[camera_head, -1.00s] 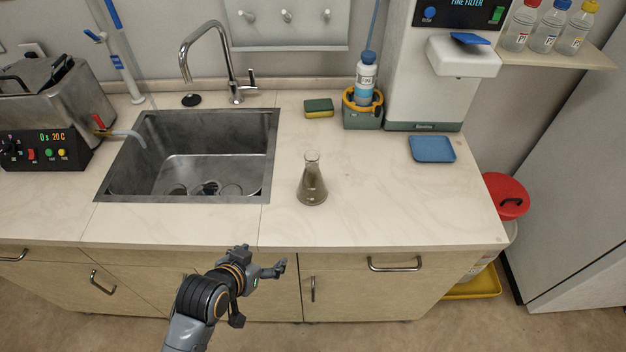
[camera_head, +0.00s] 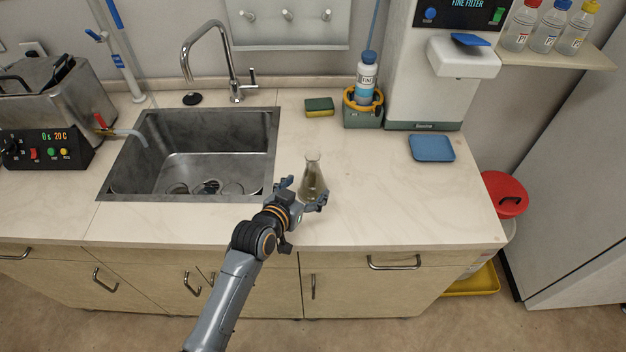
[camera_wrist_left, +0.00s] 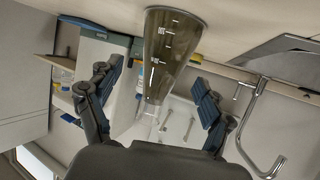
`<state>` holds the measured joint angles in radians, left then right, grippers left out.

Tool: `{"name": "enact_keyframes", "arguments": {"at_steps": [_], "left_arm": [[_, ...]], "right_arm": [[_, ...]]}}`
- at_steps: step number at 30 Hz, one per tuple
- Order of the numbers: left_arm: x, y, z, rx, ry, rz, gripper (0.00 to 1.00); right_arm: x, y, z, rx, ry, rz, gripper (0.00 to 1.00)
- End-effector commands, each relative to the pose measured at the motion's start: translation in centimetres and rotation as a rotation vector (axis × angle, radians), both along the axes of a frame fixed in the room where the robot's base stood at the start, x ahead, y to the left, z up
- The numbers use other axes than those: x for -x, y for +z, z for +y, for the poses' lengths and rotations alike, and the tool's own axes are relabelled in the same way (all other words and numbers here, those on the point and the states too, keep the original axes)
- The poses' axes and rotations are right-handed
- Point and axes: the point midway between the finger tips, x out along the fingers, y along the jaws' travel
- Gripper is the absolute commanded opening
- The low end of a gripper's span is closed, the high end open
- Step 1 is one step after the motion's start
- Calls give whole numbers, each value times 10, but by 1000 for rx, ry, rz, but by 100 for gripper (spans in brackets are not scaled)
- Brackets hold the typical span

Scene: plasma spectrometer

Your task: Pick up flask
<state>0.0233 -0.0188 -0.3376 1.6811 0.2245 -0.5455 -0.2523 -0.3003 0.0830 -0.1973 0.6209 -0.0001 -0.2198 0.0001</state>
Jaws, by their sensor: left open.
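A conical glass flask (camera_head: 313,178) with dark greyish-brown contents stands upright on the light counter, right of the sink. My left gripper (camera_head: 305,190) is at the flask's near side, low over the counter, with its fingers spread open. In the left wrist view the flask (camera_wrist_left: 168,55) appears upside down between the two open fingers (camera_wrist_left: 153,98), with a gap on each side. The gripper partly hides the flask's lower part in the head view. My right gripper is not in view.
The sink (camera_head: 190,198) with its faucet (camera_head: 230,60) lies left of the flask. A sponge (camera_head: 320,107), a bottle in a green holder (camera_head: 362,115) and a blue tray (camera_head: 432,148) are farther back. The counter right of the flask is clear.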

Motion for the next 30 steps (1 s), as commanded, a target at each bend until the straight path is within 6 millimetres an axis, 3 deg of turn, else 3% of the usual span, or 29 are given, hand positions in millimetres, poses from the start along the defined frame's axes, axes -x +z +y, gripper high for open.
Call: {"name": "enact_keyframes", "arguments": {"at_steps": [8, 12, 22, 23, 30], "left_arm": [[-31, -1, -10, 0, 0, 0, 80], [-43, -10, -16, 1, 1, 3, 80], [-48, -13, -18, 1, 0, 0, 80], [-47, -13, -18, 1, 0, 0, 78], [-47, -13, -18, 0, 0, 1, 30]], "right_arm": [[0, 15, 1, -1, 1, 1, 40], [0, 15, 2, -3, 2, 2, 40], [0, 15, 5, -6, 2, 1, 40], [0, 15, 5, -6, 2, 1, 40], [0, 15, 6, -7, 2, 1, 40]]}}
